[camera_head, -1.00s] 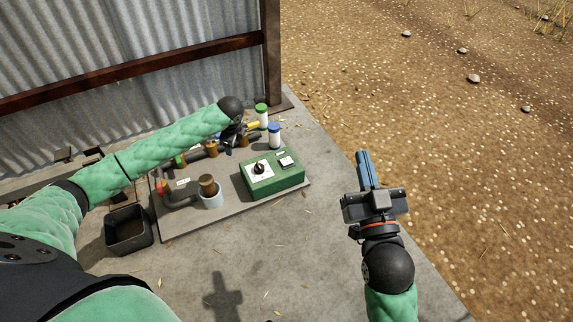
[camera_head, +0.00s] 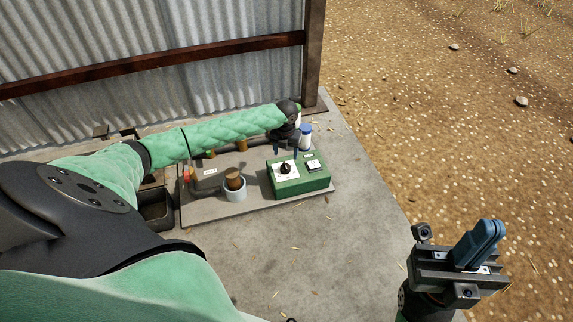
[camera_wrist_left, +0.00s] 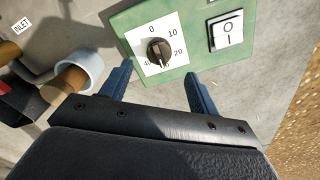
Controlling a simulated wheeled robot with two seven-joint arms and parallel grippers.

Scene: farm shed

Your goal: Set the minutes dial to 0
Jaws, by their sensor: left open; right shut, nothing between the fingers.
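The minutes dial (camera_head: 285,168) is a black knob on a white scale plate on the green control box (camera_head: 302,186). In the left wrist view the dial (camera_wrist_left: 159,51) is marked 0 at the top, with 10 and 20 down the right side; the lower marks are partly covered or hard to read. My right gripper (camera_head: 481,243) is shut and empty at the lower right, away from the box.
A white rocker switch (camera_wrist_left: 227,34) sits right of the dial. A light cup with a brown plug (camera_head: 235,186), pipes and a blue-capped white bottle (camera_head: 305,137) stand around the box. A dark bin (camera_head: 156,208) is at the left. The concrete in front is clear.

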